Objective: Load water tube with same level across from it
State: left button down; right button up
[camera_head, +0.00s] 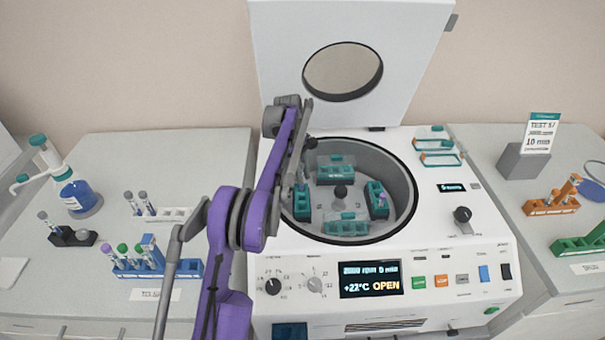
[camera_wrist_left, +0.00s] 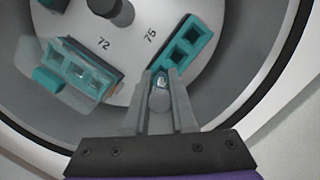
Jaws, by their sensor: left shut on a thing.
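My left gripper (camera_head: 300,172) reaches into the open centrifuge (camera_head: 268,215) from above, at the left bucket (camera_head: 302,205). In the left wrist view its fingers (camera_wrist_left: 160,98) are shut on a grey-capped tube (camera_wrist_left: 159,103). The tube's lower end is at the near hole of a teal bucket (camera_wrist_left: 188,42) beside the number 75; how deep it sits is hidden. The right bucket (camera_head: 376,203) in the head view holds a purple-capped tube (camera_head: 382,197). A back bucket (camera_head: 336,170) and a front bucket (camera_head: 347,226) also sit on the rotor. My right gripper is out of view.
The centrifuge lid (camera_head: 345,25) stands open behind the bowl, and the rotor hub (camera_head: 341,192) rises mid-bowl. A blue rack (camera_head: 185,268) with several tubes stands on the left bench. Teal-framed holders (camera_head: 440,159) lie on the centrifuge's top right. An orange rack (camera_head: 550,206) is on the right bench.

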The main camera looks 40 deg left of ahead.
pick_arm(q)
jog(key=shift+f, duration=0.1)
jog(key=shift+a+b+x, duration=0.2)
jog(key=shift+b+x, duration=0.15)
jog(key=shift+x, duration=0.4)
jog(key=shift+a+b+x, duration=0.15)
jog(key=shift+b+x, duration=0.15)
jog(key=shift+x, duration=0.4)
jog(key=shift+f, duration=0.25)
jog(key=c, duration=0.7)
grip_release()
jog(key=shift+o, duration=0.2)
jog(key=shift+r, duration=0.1)
jog(key=p+v, duration=0.2)
jog(key=v, duration=0.8)
jog(key=shift+r, duration=0.35)
jog(key=shift+a, duration=0.1)
